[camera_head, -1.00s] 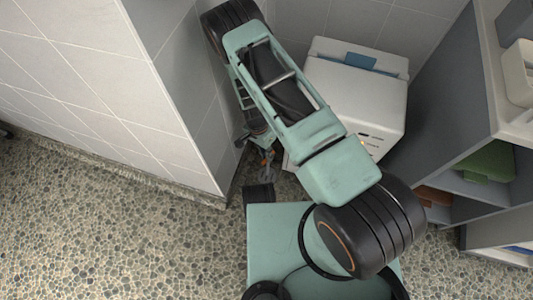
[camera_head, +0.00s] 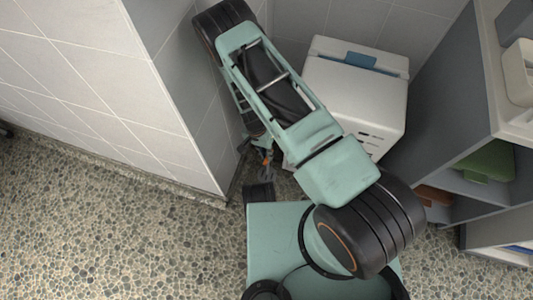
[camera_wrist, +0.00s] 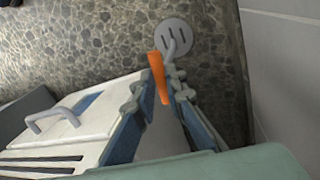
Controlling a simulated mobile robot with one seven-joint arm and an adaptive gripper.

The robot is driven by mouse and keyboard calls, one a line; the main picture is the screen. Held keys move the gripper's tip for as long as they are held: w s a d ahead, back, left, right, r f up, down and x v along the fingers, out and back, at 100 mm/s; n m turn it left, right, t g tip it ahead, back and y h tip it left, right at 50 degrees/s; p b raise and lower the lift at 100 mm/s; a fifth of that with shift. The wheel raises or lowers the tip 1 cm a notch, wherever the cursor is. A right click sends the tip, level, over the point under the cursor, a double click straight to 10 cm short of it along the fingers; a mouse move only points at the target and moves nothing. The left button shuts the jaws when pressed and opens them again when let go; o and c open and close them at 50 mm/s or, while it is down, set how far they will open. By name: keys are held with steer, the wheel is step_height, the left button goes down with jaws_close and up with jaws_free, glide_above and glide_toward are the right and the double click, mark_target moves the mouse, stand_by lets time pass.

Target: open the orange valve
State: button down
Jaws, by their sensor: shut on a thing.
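The orange valve (camera_wrist: 158,77) shows in the wrist view as a narrow orange lever, tilted slightly, between the fingers of my gripper (camera_wrist: 157,88). My gripper is shut on it, with one finger at each side. In the head view only a small orange spot of the valve (camera_head: 267,154) shows, low by the wall corner. My gripper there (camera_head: 266,165) is small and mostly hidden behind my arm. What the valve is mounted on is hard to make out.
A white appliance (camera_head: 350,95) with a blue handle stands right of my arm, close to the gripper. A tiled wall (camera_head: 170,90) is on the left. Grey shelving (camera_head: 450,110) stands at right. A round grey floor plate (camera_wrist: 173,36) lies beyond the valve. Pebbled floor at left is clear.

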steer(key=c, duration=2)
jaws_free()
steer(key=shift+o, duration=0.2)
